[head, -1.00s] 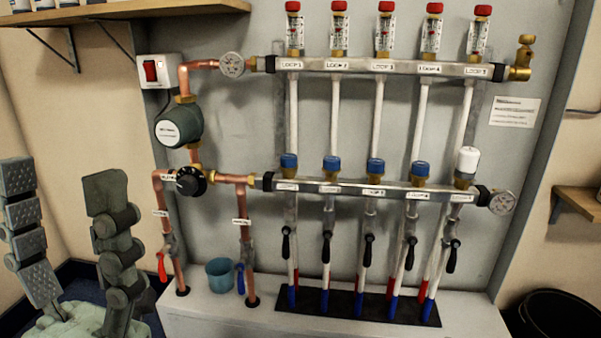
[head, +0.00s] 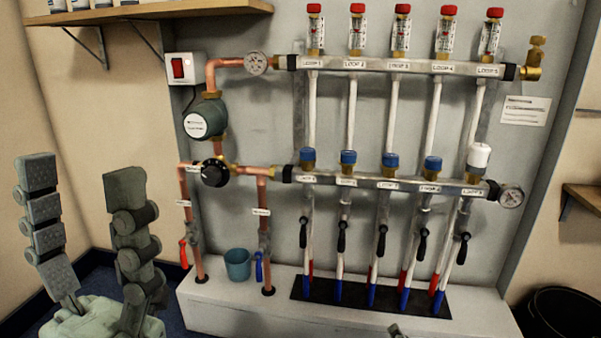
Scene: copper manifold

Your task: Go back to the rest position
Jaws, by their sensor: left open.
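My left gripper (head: 82,170) stands at the lower left of the head view, fingers pointing up. Its two grey jointed fingers are wide apart with nothing between them. It appears to the left of the copper manifold (head: 430,69), clear of the pipes. A small grey tip (head: 397,331) at the bottom edge looks like part of my right gripper; the rest of it is out of frame. The manifold has upper and lower bars, red-topped flow meters, several blue caps and one white cap (head: 479,157).
A teal cup (head: 237,264) stands on the white ledge (head: 225,301) between the red and blue valve handles. A wooden shelf (head: 165,11) is at upper left, another (head: 584,197) at right. A black bin (head: 560,312) is at lower right. Floor behind my left gripper is clear.

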